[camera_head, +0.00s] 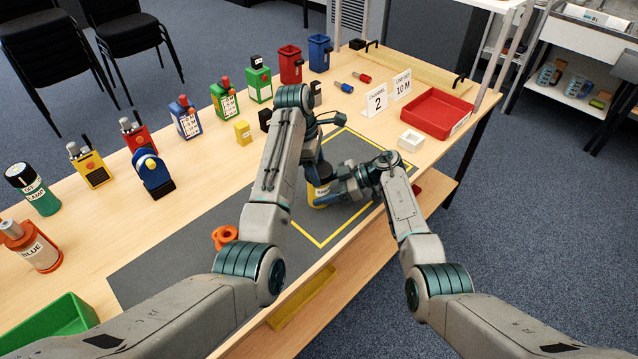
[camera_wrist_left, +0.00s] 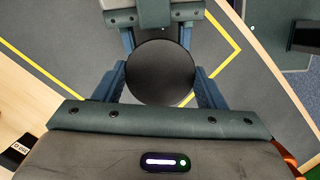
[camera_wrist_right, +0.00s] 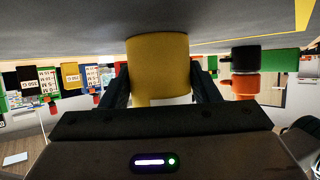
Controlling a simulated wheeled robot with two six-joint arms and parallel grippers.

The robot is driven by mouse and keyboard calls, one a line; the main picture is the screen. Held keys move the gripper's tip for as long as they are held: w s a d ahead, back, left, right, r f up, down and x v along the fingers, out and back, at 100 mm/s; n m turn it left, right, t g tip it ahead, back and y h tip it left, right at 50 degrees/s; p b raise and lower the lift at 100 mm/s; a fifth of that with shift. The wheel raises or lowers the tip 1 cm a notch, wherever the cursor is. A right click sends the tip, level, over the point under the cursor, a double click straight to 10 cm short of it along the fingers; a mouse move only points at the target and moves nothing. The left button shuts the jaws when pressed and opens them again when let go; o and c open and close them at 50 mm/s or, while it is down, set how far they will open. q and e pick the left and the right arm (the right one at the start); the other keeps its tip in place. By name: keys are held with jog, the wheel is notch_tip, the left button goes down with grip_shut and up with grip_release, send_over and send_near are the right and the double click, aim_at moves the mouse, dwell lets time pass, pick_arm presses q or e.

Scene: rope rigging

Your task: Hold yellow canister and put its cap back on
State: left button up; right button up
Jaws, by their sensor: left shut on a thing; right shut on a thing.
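The yellow canister (camera_head: 318,196) stands upright on the grey mat inside the yellow outline. My right gripper (camera_head: 338,190) is shut on its side; the canister's yellow body also fills the jaws in the right wrist view (camera_wrist_right: 158,62). My left gripper (camera_head: 318,174) reaches down from above and is shut on the round black cap, seen from on top in the left wrist view (camera_wrist_left: 160,72). The cap is over the canister. The meeting of cap and canister mouth is hidden, so I cannot tell whether they touch or how the cap is seated.
A teal canister (camera_head: 41,198) and an orange canister (camera_head: 38,252) stand at the left. Several radios line the back. An orange ring-shaped piece (camera_head: 224,237) lies near my left arm. A small white box (camera_head: 411,140) and red tray (camera_head: 432,113) sit right.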

pick_arm(q)
jog(key=m+g, duration=0.1)
jog(key=m, duration=0.5)
jog(key=shift+w+m+y, duration=0.15)
jog(key=shift+m+y, duration=0.15)
jog(key=o, duration=0.8)
